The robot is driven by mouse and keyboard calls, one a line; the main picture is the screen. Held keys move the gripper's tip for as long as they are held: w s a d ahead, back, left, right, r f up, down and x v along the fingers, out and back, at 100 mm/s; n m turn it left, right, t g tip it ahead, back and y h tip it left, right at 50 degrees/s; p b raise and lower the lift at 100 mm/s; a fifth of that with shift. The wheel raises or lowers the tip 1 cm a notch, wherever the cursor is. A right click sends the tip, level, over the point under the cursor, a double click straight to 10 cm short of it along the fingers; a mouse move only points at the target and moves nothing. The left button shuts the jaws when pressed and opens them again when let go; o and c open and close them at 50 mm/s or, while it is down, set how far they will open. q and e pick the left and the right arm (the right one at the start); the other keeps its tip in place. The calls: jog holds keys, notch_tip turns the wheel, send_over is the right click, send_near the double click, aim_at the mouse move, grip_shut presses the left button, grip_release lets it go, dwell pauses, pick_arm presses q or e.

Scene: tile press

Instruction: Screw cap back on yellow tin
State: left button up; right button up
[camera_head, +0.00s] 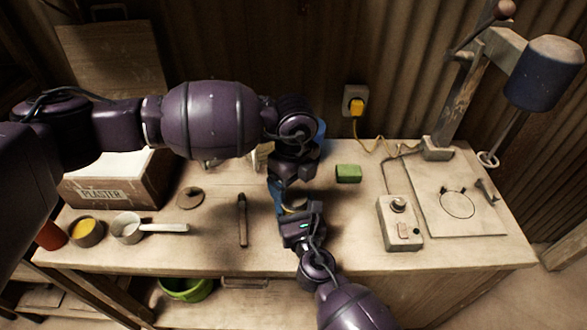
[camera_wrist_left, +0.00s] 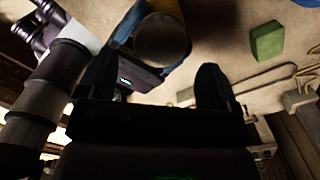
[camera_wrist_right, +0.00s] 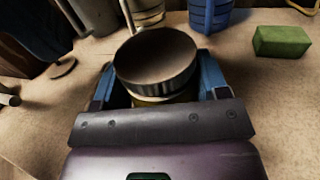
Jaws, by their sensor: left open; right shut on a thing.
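The yellow tin (camera_wrist_right: 165,99) is upright in my right gripper (camera_wrist_right: 158,85), whose blue fingers close on its sides. A dark, ribbed cap (camera_wrist_right: 156,62) sits on top of it; I cannot tell how tightly it is screwed. The tin (camera_head: 295,206) is partly hidden between the two grippers in the head view. My left gripper (camera_head: 289,183) is open just above the tin, pointing down, and appears empty. In the left wrist view the round cap (camera_wrist_left: 161,42) shows beyond the open left fingers, toward the left one. My right gripper (camera_head: 298,214) comes from the front.
A green block (camera_head: 348,173) lies right of the tin, and a blue container (camera_head: 318,128) stands behind. A brown stick (camera_head: 242,220), a round disc (camera_head: 190,197), a handled pot (camera_head: 128,229) and a yellow-filled bowl (camera_head: 86,231) lie left. A control box (camera_head: 401,222) stands right.

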aim_at(294, 196)
pick_arm(q)
jog(key=shift+f, duration=1.65)
jog(key=c, duration=0.9)
jog(key=m, duration=0.6)
jog(key=shift+c, duration=0.2)
jog(key=m, duration=0.7)
jog(key=shift+a+m, duration=0.1)
jog(key=shift+m, duration=0.3)
jog(key=o, duration=1)
jog(key=shift+w, duration=0.1)
